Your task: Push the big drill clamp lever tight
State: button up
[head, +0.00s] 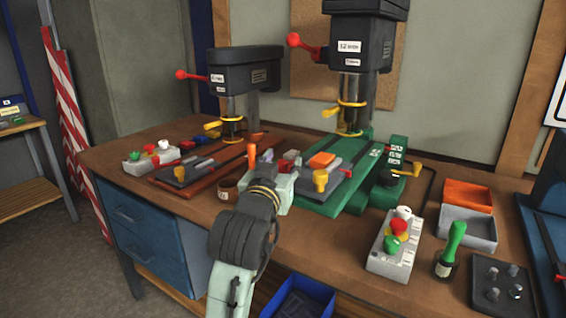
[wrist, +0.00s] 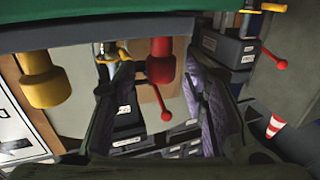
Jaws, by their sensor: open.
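The big drill (head: 352,50) stands at the back right on a green base (head: 350,178). A grey clamp block (head: 312,177) with an orange piece (head: 322,160) on top sits on that base. A yellow knob (head: 320,178) is at its front; a yellow knob (wrist: 42,80) also shows at the left of the wrist view. My gripper (head: 277,180) is open at the left front of the green base.
The smaller drill (head: 243,72) stands on the left with its reddish base. The bench front has little free room beside my arm.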

jog(key=s, duration=0.6)
jog(key=shift+s+a, duration=0.15)
jog(key=shift+a, duration=0.3)
